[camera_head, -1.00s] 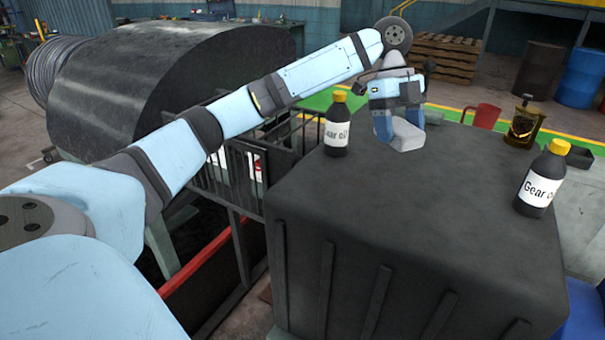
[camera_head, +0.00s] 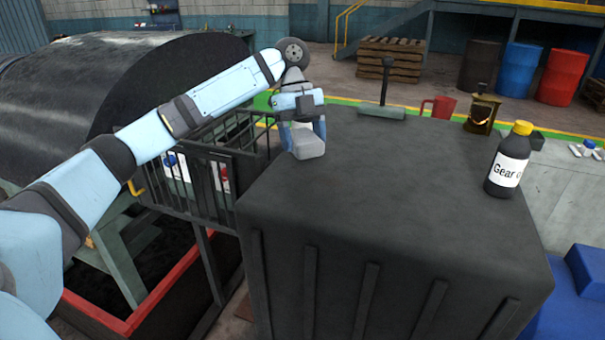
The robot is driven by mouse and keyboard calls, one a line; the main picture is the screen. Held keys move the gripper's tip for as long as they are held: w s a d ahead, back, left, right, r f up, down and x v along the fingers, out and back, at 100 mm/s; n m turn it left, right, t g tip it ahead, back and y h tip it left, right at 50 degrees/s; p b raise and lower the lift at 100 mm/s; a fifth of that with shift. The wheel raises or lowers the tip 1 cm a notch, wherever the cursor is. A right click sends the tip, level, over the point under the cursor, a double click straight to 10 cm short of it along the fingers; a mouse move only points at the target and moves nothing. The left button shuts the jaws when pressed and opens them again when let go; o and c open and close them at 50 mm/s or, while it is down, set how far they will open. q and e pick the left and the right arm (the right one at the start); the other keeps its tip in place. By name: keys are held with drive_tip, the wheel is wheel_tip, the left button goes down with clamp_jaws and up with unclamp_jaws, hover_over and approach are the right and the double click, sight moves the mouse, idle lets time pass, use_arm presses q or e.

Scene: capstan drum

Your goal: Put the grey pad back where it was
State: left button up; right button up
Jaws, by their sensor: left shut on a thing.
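The grey pad (camera_head: 309,149) is a small light-grey block between the fingers of my left gripper (camera_head: 303,135). The gripper is shut on it and points down at the far left part of the big dark box top (camera_head: 390,190). The pad is at or just above this surface; I cannot tell whether it touches. My right gripper is not in view.
A gear oil bottle (camera_head: 508,165) stands at the box's right. At the back are a T-handled tool (camera_head: 381,109), a red mug (camera_head: 440,107) and a brass lantern-like object (camera_head: 482,115). A dark railing (camera_head: 200,170) borders the left. The box's middle is clear.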

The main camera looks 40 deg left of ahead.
sight(297, 128)
use_arm(q)
wheel_tip(297, 128, down, 9)
drive_tip(key=shift+r+p, duration=0.1)
drive_tip(key=shift+p, duration=0.35)
drive_tip(key=shift+s, duration=0.1)
drive_tip(key=o, duration=0.9)
drive_tip(key=b+v, duration=0.2)
drive_tip(key=v, duration=0.8)
drive_tip(key=shift+r, duration=0.35)
drive_tip(key=shift+w+a+r, duration=0.25)
drive_tip(key=shift+r, duration=0.4)
drive_tip(key=shift+f, duration=0.1)
